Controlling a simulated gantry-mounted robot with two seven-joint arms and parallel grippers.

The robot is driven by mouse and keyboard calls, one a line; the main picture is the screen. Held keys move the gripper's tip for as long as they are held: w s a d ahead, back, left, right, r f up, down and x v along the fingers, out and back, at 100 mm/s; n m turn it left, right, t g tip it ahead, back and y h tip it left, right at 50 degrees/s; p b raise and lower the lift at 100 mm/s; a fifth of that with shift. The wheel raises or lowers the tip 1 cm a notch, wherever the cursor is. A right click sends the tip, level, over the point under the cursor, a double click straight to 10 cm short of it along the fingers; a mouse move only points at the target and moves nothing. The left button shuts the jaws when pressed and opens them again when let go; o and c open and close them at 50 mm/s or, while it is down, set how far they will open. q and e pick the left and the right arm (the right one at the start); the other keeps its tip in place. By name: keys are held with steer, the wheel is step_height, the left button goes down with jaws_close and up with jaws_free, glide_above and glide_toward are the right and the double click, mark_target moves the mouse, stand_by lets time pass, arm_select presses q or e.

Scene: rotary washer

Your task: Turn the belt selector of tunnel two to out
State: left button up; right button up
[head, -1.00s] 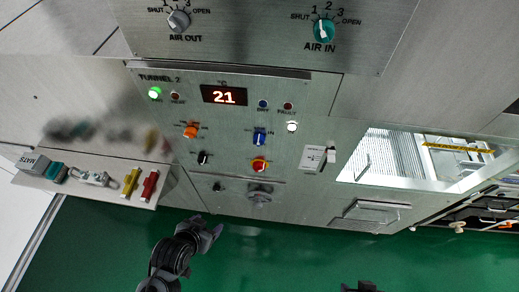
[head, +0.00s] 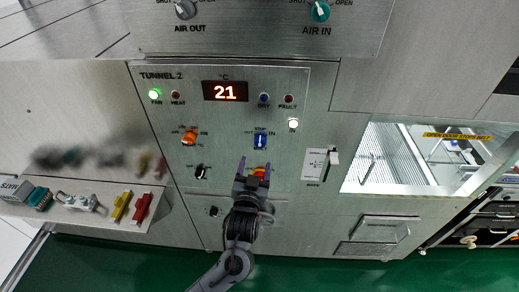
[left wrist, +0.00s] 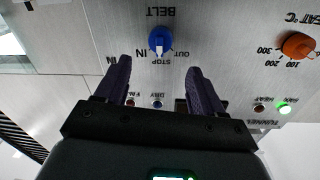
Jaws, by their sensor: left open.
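The belt selector (head: 260,141) is a blue knob on the tunnel 2 panel (head: 235,105). The left wrist view shows the same knob (left wrist: 160,41) upside down, with BELT, IN, STOP and OUT printed around it. Its white mark appears to face STOP. My left gripper (head: 254,163) is open and empty, just below the knob in the head view, in front of a red and yellow button (head: 259,171) that it partly hides. In the left wrist view its open fingers (left wrist: 158,64) lie either side of the knob's line, apart from it. My right gripper is out of view.
An orange heat knob (head: 189,138) and a black knob (head: 201,172) sit left of the selector. A white-handled slider (head: 332,160) is to the right. A shelf (head: 93,215) with coloured blocks juts out at left. A glazed opening (head: 395,165) is further right.

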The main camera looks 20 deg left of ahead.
mark_target(259, 146)
arm_select(q)
steer(key=p+x, duration=0.1)
steer(key=x, duration=0.8)
steer(key=c, duration=1.1)
